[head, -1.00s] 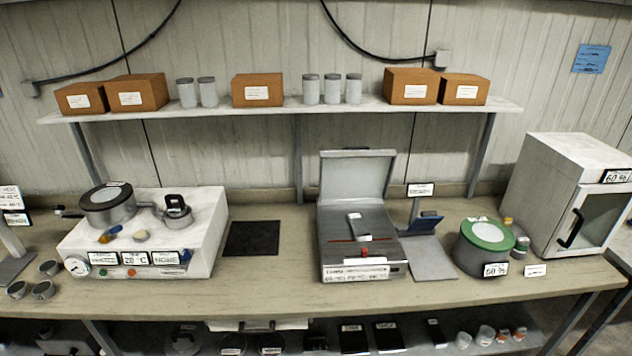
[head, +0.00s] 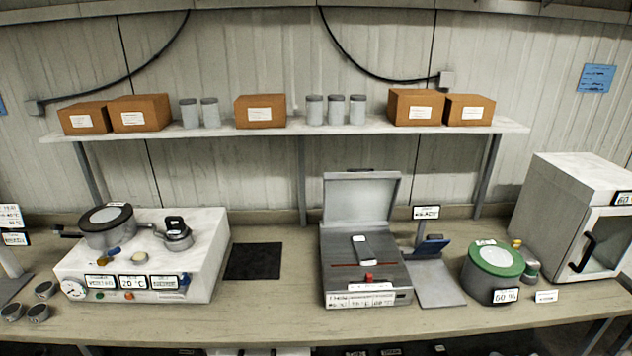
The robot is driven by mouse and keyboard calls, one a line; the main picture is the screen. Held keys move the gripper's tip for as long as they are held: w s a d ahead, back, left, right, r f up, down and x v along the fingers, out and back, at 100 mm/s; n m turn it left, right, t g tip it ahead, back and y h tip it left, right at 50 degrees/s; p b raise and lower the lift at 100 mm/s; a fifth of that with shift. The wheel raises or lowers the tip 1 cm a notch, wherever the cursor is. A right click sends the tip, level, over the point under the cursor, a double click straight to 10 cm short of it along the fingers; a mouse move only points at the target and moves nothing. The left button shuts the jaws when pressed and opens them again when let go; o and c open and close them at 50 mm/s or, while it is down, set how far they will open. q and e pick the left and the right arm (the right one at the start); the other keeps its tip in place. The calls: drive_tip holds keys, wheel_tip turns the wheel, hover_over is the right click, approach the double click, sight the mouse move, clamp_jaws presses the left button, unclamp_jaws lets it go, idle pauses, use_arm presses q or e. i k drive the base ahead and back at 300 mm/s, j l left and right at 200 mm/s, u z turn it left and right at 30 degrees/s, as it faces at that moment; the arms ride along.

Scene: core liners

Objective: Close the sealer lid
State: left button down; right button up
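The sealer (head: 336,276) is a dark grey box standing on the bench right of the middle. Its lid (head: 360,199) is light grey inside and stands raised and open at the back of the box. A small grey and dark packet (head: 361,249) lies on the sealer's top, across a thin red strip. A red part (head: 369,278) sits near the front edge, above white labels. Neither of my grippers shows in the head view.
A white heating unit (head: 206,262) with a pot and a small kettle-like vessel stands at left. A black mat (head: 253,261) lies left of the sealer. A stand with a grey plate (head: 434,284), a green-lidded drum (head: 495,259) and a white cabinet (head: 545,215) stand at right. A shelf (head: 270,128) runs above.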

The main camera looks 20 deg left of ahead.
sight(349, 196)
drive_tip(key=i+j+u, duration=0.1)
drive_tip(key=i, duration=0.3)
drive_tip(key=i+j, duration=0.25)
drive_tip(key=i, duration=0.15)
drive_tip(key=i+j+u, duration=0.15)
drive_tip(key=i, duration=0.25)
